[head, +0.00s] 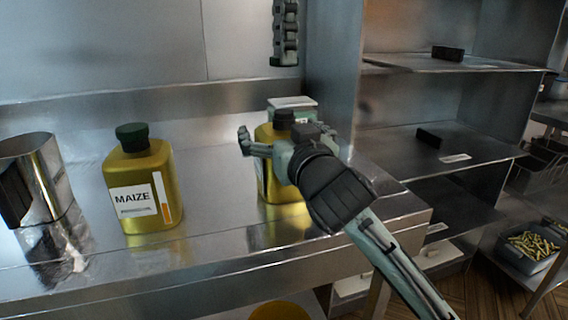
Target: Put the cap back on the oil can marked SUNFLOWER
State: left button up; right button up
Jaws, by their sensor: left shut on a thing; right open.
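No separate loose cap is visible.
A gold can marked MAIZE (142,185) with a dark green cap (132,137) stands to the left. A shiny metal container (45,170) is at far left. A pale green box (292,102) is behind the can. Steel shelves (445,148) stand right. Counter between the cans is clear.

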jog(key=shift+c, duration=0.5)
jog(key=c, duration=1.6)
pick_arm(q)
send_over(285, 111)
jog(key=shift+f, duration=2.45)
jog(key=shift+a, duration=0.1)
jog(key=shift+f, duration=0.9)
jog(key=shift+f, duration=0.5)
